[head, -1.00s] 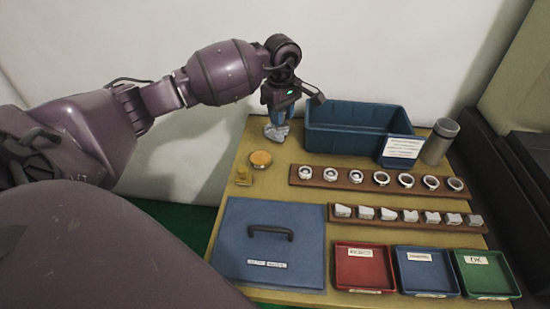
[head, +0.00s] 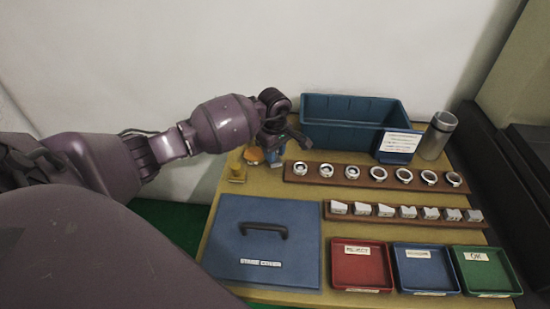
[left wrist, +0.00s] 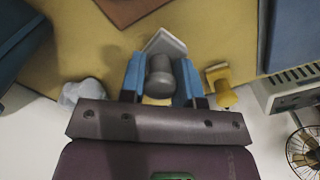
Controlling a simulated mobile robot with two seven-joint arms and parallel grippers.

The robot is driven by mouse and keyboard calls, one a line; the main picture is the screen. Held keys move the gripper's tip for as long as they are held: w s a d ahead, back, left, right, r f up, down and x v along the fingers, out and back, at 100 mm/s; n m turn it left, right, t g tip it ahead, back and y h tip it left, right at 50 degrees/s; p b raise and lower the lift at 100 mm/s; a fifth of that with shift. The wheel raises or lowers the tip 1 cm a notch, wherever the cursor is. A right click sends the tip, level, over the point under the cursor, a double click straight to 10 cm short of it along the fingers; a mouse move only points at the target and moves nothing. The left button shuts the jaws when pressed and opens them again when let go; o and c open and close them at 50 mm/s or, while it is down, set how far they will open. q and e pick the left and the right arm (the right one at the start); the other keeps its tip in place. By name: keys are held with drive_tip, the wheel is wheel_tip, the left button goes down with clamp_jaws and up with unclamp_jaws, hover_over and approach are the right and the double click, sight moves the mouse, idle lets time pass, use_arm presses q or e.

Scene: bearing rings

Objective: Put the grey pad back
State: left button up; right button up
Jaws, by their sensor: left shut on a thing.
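My left gripper (head: 271,157) is low over the back left of the table, beside the orange disc (head: 253,155). In the left wrist view its blue fingers (left wrist: 160,82) are shut on a dark grey rounded piece (left wrist: 160,74), which I take to be the grey pad. A pale grey angular piece (left wrist: 165,43) shows just beyond it; I cannot tell if the two are joined. In the head view the arm and fingers hide the held thing. A crumpled pale grey thing (left wrist: 82,91) lies beside the gripper. My right gripper is not in view.
A small yellow stand (head: 237,173) is close by; it also shows in the left wrist view (left wrist: 220,86). A blue bin (head: 345,112) stands behind to the right.

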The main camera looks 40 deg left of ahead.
use_arm(q)
wheel_tip(320, 180, down, 3)
drive_tip(key=shift+r, duration=0.15)
drive_tip(key=shift+f, duration=0.2)
drive_tip(key=o, duration=1)
drive_tip(key=shift+r, duration=0.1)
drive_tip(key=shift+c, duration=0.2)
drive_tip(key=shift+r, duration=0.1)
